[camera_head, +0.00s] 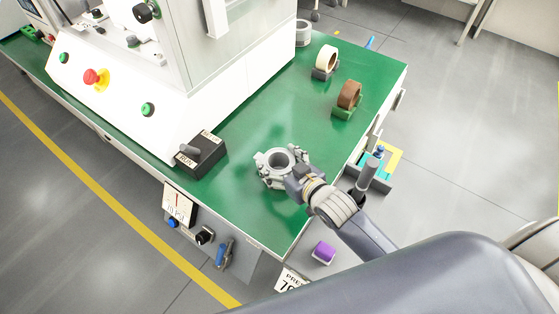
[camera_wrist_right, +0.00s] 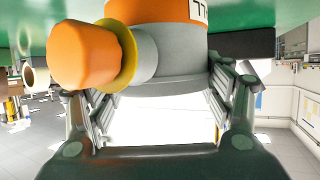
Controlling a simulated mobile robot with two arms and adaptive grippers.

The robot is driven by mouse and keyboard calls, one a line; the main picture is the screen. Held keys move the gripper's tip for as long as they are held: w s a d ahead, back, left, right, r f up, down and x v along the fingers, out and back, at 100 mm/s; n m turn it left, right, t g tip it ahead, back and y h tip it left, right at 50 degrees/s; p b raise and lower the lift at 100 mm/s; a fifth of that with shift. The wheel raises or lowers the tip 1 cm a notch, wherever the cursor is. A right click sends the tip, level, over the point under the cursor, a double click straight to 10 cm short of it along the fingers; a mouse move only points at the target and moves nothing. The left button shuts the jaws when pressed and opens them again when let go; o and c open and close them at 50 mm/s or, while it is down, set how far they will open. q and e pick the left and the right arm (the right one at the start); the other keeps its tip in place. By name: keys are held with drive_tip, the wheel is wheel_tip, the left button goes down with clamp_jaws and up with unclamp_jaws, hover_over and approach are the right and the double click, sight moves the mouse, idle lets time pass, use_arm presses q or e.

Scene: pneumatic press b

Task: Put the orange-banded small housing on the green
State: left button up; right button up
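The small housing (camera_head: 281,160) shows in the head view as a grey ring with an open top, over the front right part of the green table top (camera_head: 262,122). In the right wrist view the housing (camera_wrist_right: 185,65) is upside down, with an orange band, a label and an orange knob (camera_wrist_right: 82,55) on its side. My right gripper (camera_head: 278,168) has its fingers on both sides of it, and the housing fills the gap. The knob hides part of one finger. I cannot tell whether the housing touches the table. My left gripper is not in view.
The white press (camera_head: 165,105) stands left, with a black switch box (camera_head: 202,153) beside the housing. A purple piece (camera_head: 323,251) lies off the front edge. Green between is clear.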

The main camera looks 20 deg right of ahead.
drive_tip(key=o, duration=0.4)
drive_tip(key=shift+o, duration=0.2)
drive_tip(key=shift+s+r, duration=0.15)
drive_tip(key=v, duration=1.1)
drive_tip(key=shift+s+d+r, duration=0.15)
drive_tip(key=shift+s+r, duration=0.1)
drive_tip(key=shift+r, duration=0.05)
drive_tip(key=shift+s+f, duration=0.1)
